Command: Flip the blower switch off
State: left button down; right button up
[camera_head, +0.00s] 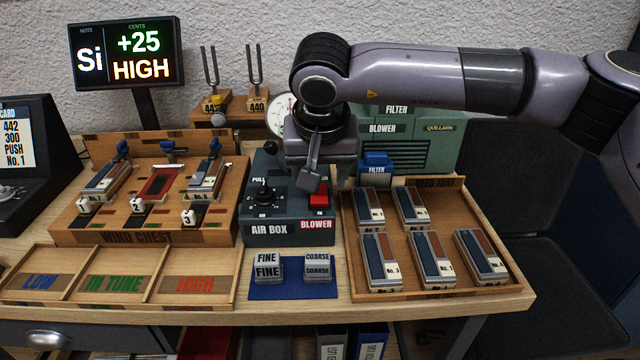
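The blower switch (319,198) is a red rocker on the right of the dark air box (270,228), above a red label reading BLOWER (317,224). Whether it is on or off is hard to tell. My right gripper (311,180) comes in from the right and points down just above and left of the switch. Its fingers look close together, with no object seen between them. A small gap or contact with the switch cannot be told apart. My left gripper is not in view.
A black lever (265,193) stands on the air box's left. The wind chest (140,238) with reed blocks is to the left, a reed tray (385,292) to the right. FINE and COARSE blocks (268,267) sit in front. The green blower unit (440,150) stands behind.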

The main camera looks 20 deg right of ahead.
aim_at(319, 194)
jog(key=shift+x, duration=1.9)
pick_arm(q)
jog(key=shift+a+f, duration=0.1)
pick_arm(e)
jog(key=shift+a, duration=0.1)
jog(key=c, duration=1.1)
jog(key=shift+o, duration=0.2)
jog(key=shift+w+r+g+p, duration=0.1)
jog(key=shift+r+g+p, duration=0.3)
jog(key=shift+p, duration=0.65)
jog(key=shift+w+g+y+p, duration=0.1)
jog(key=shift+g+y+p, duration=0.25)
jog(key=shift+p, duration=0.2)
jog(key=shift+w+f+g+p, duration=0.1)
jog(key=shift+w+g+p, duration=0.05)
jog(key=shift+g+p, duration=0.4)
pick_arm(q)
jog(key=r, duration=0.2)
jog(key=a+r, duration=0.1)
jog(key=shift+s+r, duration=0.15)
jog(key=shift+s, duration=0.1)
pick_arm(e)
jog(key=shift+f, duration=0.1)
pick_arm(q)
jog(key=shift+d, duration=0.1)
